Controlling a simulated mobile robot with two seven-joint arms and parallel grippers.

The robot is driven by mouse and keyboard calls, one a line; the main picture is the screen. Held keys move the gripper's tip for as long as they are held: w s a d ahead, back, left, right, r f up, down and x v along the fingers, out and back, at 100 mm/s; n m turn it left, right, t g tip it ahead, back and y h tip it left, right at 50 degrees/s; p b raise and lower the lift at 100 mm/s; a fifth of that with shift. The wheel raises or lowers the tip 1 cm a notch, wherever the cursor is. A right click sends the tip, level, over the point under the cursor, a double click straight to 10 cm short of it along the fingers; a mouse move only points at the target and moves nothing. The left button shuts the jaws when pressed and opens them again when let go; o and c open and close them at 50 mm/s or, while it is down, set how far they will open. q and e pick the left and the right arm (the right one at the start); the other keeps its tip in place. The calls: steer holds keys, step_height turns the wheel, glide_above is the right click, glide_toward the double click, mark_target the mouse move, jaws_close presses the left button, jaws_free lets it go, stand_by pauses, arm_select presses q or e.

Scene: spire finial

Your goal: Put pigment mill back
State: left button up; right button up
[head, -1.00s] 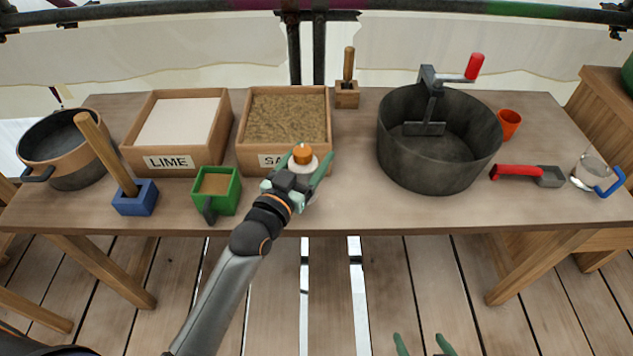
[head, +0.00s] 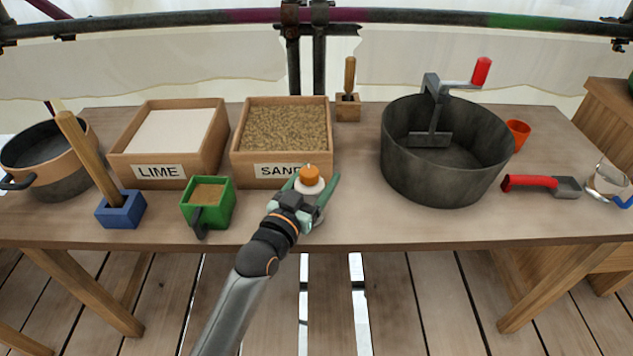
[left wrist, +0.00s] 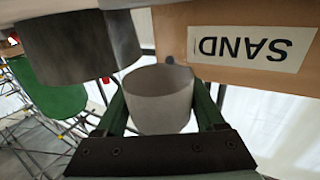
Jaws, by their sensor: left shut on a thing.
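The pigment mill, which I take to be the small white cylinder with an orange top (head: 310,178), is between the fingers of my left gripper (head: 312,190). It is at the front of the table, just before the SAND box. In the left wrist view the pale cylinder (left wrist: 160,100) sits between the two green fingers, with the SAND label behind it. My left gripper is shut on it. I cannot tell whether its base touches the table. My right gripper is out of the head view.
The sand box (head: 285,130) and lime box (head: 170,140) stand behind. A green box (head: 222,208) and blue block (head: 120,210) are to the left, a large mixing pot (head: 440,170) to the right. The table front (head: 370,225) between is clear.

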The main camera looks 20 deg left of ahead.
arm_select(q)
steer(key=o, duration=1.5)
steer(key=shift+f, duration=0.1)
steer(key=shift+r, duration=0.2)
steer(key=s+a+p, duration=0.1)
steer(key=s+a, duration=0.1)
steer(key=s, duration=1)
steer(key=s+f+g, duration=0.3)
steer(key=s+f, duration=0.1)
steer(key=f, duration=0.3)
steer(key=s+d+f+g, duration=0.1)
steer(key=s+f+g, duration=0.1)
steer(key=s+f, duration=0.2)
steer(key=s+d+f+g, duration=0.1)
steer(key=s+f+g, duration=0.2)
steer(key=f, duration=0.7)
steer(key=shift+s+d+f+m+g, duration=0.1)
steer(key=shift+s+m+g, duration=0.05)
steer(key=shift+s, duration=0.3)
steer(key=shift+s+d+f+m+g, duration=0.1)
steer(key=shift+s+m+g, duration=0.05)
steer(key=shift+s, duration=0.3)
steer(key=shift+r, duration=0.1)
